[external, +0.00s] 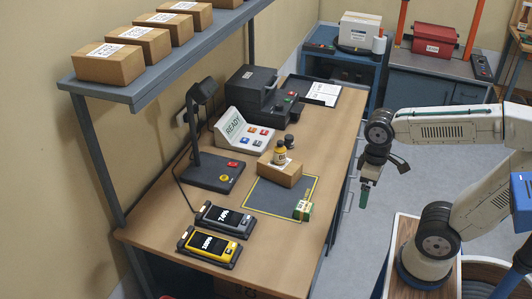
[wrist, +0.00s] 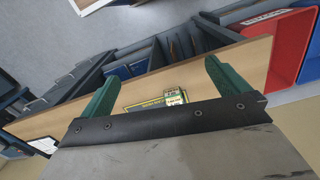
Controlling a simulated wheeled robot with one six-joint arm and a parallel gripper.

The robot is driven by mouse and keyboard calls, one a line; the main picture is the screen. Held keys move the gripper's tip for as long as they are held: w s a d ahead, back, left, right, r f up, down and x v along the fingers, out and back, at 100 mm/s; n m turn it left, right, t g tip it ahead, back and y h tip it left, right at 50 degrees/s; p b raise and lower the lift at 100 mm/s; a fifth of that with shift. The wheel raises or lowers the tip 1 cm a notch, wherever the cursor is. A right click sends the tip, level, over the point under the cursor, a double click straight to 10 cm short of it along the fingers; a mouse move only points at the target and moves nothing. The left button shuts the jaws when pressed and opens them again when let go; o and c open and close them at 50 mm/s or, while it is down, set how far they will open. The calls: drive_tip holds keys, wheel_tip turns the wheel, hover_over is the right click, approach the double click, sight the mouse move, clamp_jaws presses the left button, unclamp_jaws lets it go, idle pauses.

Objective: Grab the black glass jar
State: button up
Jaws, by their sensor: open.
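My gripper (external: 366,186) is to the right of the bench, above the floor side, well apart from the jar. In the wrist view its green fingers (wrist: 160,88) are spread and nothing is between them. I cannot make out the jar in the wrist view.
A lamp stand (external: 210,172), a READY console (external: 243,131) and two handheld devices (external: 225,220) occupy the left. A shelf with cartons (external: 160,55) overhangs the bench.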

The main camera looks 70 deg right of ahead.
drive_tip(key=shift+n+t, duration=0.8)
drive_tip(key=s+a, duration=0.2)
drive_tip(key=s, duration=0.1)
drive_tip(key=s+a, duration=0.1)
drive_tip(key=shift+s+a+r, duration=0.15)
drive_tip(key=shift+s+r, duration=0.1)
drive_tip(key=shift+r, duration=0.05)
drive_tip(key=c, duration=0.9)
